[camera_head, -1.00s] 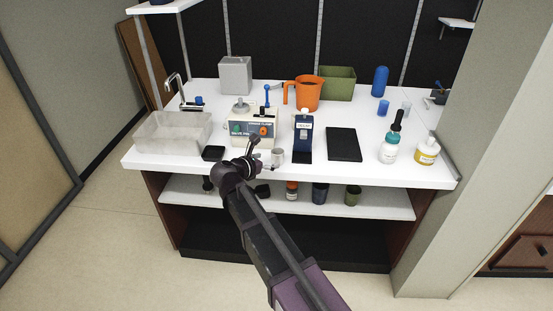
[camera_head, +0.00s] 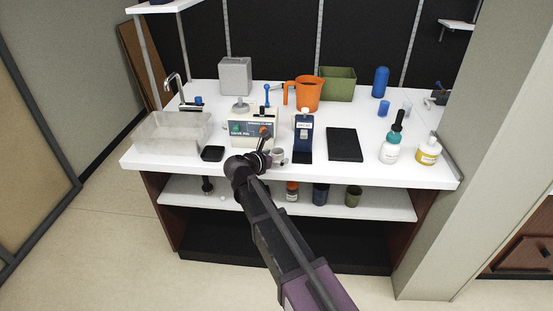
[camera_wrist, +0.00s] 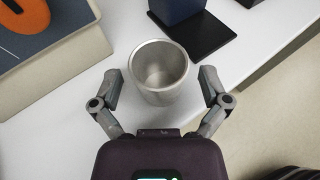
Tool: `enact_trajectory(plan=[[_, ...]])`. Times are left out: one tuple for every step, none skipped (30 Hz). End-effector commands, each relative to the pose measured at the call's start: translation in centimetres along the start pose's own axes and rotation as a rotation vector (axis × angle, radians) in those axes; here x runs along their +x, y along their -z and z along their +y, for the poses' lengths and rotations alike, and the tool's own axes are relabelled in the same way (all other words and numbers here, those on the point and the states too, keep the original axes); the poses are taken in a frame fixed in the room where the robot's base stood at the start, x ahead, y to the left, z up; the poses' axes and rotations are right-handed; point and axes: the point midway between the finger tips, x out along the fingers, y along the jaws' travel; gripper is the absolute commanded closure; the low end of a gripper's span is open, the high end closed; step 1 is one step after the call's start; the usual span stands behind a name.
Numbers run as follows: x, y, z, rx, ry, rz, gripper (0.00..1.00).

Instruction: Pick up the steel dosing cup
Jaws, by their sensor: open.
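The steel dosing cup (camera_wrist: 158,72) stands upright on the white counter, close to its front edge, with its open top showing in the wrist view. It also shows in the head view (camera_head: 278,155), just right of my gripper. My gripper (camera_wrist: 160,85) is open, with one finger on each side of the cup and a gap between each finger and the cup wall. In the head view my gripper (camera_head: 264,142) is partly hidden by my own wrist. The cup's base is partly out of clear sight in the head view.
A beige machine (camera_head: 250,126) with an orange knob stands behind and left of the cup. A dark blue device (camera_head: 303,138) stands right of it, on a dark base. A black pad (camera_head: 344,145) lies further right. The counter's front edge (camera_wrist: 255,70) is close by.

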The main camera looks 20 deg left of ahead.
Motion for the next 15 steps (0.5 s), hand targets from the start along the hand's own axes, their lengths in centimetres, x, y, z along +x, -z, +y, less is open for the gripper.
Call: enact_trajectory(plan=[[-0.01,0.0,0.0,0.0,0.0,0.0,0.04],[-0.01,0.0,0.0,0.0,0.0,0.0,0.04],[-0.02,0.01,0.0,0.0,0.0,0.0,0.04],[-0.02,0.01,0.0,0.0,0.0,0.0,0.04],[-0.02,0.01,0.01,0.0,0.0,0.0,0.04],[-0.02,0.01,0.01,0.0,0.0,0.0,0.1],[-0.02,0.01,0.01,0.0,0.0,0.0,0.19],[-0.03,0.01,0.01,0.0,0.0,0.0,0.28],[-0.03,0.01,0.01,0.0,0.0,0.0,0.4],[-0.03,0.01,0.01,0.0,0.0,0.0,0.49],[-0.03,0.01,0.01,0.0,0.0,0.0,0.58],[-0.03,0.01,0.01,0.0,0.0,0.0,0.7],[-0.03,0.01,0.01,0.0,0.0,0.0,0.79],[-0.04,0.01,0.02,0.0,0.0,0.0,0.86],[-0.03,0.02,0.02,0.0,0.0,0.0,0.86]])
